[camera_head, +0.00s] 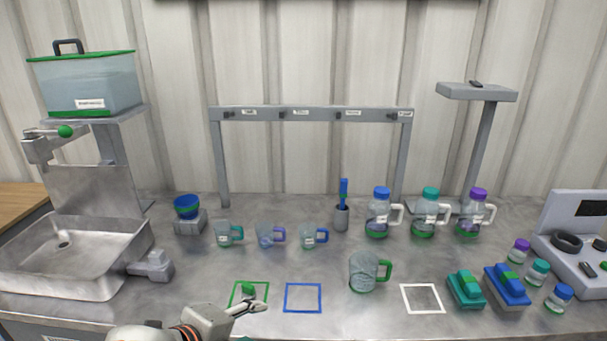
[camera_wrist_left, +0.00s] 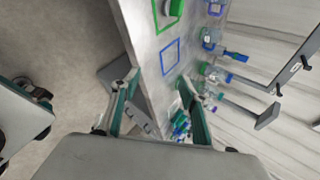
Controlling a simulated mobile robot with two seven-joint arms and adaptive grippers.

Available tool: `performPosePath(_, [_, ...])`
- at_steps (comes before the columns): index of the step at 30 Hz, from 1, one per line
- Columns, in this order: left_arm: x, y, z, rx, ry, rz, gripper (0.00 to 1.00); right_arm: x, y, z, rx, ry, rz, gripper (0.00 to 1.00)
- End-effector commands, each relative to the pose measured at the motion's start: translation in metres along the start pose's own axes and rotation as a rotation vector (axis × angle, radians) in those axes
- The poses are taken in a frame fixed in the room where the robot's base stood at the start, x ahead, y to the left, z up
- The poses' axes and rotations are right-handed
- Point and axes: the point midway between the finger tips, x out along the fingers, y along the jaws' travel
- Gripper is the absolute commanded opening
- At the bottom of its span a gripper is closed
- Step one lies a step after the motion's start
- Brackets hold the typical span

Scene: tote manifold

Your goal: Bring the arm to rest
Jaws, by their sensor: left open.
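My left gripper (camera_head: 255,322) is at the bottom of the head view, over the front edge of the counter (camera_head: 200,270), just in front of the green square outline (camera_head: 236,293). In the left wrist view its two fingers (camera_wrist_left: 156,92) stand wide apart with nothing between them. A small green item (camera_head: 248,289) lies within the green outline, apart from the gripper. My right gripper is in neither view.
A blue outline (camera_head: 303,311) and a white outline (camera_head: 422,313) mark clear counter. A green-handled jug (camera_head: 364,273) stands between them, further back. Smaller mugs, lidded bottles and a hook rack (camera_head: 310,111) are behind. A sink (camera_head: 75,268) is at left.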

Motion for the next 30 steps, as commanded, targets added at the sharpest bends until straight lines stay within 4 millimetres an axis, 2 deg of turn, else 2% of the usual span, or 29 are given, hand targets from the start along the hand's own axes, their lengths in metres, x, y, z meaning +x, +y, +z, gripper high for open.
performPosePath(1, [0.001, 0.014, 0.009, -0.117, -0.034, 0.002, 0.44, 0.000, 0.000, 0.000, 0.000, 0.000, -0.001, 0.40])
performPosePath(5, [-0.003, 0.051, 0.042, -0.402, -0.161, -0.004, 0.44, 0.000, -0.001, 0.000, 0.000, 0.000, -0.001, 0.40])
performPosePath(12, [-0.033, 0.147, 0.106, -0.831, -0.453, -0.006, 0.44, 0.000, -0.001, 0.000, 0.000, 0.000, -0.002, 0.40])
performPosePath(18, [-0.071, 0.217, 0.140, -1.026, -0.669, -0.012, 0.44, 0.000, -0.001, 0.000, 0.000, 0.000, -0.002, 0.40])
performPosePath(23, [-0.105, 0.265, 0.158, -1.123, -0.824, -0.020, 0.44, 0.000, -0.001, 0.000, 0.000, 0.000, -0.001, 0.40])
performPosePath(30, [-0.039, 0.272, 0.125, -1.223, -0.623, -0.065, 0.44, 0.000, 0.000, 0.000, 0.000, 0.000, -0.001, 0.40])
